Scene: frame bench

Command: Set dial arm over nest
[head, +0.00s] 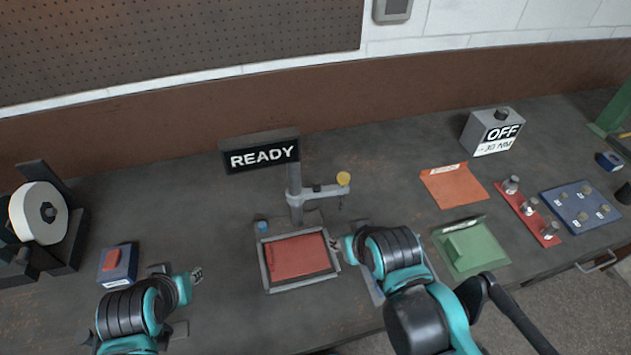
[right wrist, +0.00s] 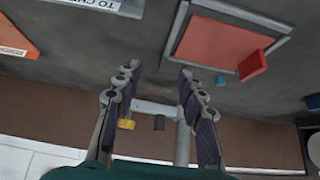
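The dial arm (head: 320,191) is a grey bar on an upright post (head: 295,195). It points right, behind the nest and not over it, with a yellow knob (head: 343,179) at its end. The nest (head: 263,268) is a grey frame with a red floor. My right gripper (head: 342,246) is just right of the nest. In the right wrist view it (right wrist: 155,92) is open and empty, with the dial arm (right wrist: 155,108) and yellow knob (right wrist: 127,124) seen between its fingers. My left gripper (head: 197,274) is left of the nest; its finger gap is too small to tell.
A READY sign (head: 262,154) stands behind the nest and a blue button (head: 262,226) at its corner. A blue box with a red switch (head: 118,264) is at left. A green tray (head: 472,248), orange mat (head: 455,186), red rack (head: 528,215) and OFF box (head: 493,131) are at right.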

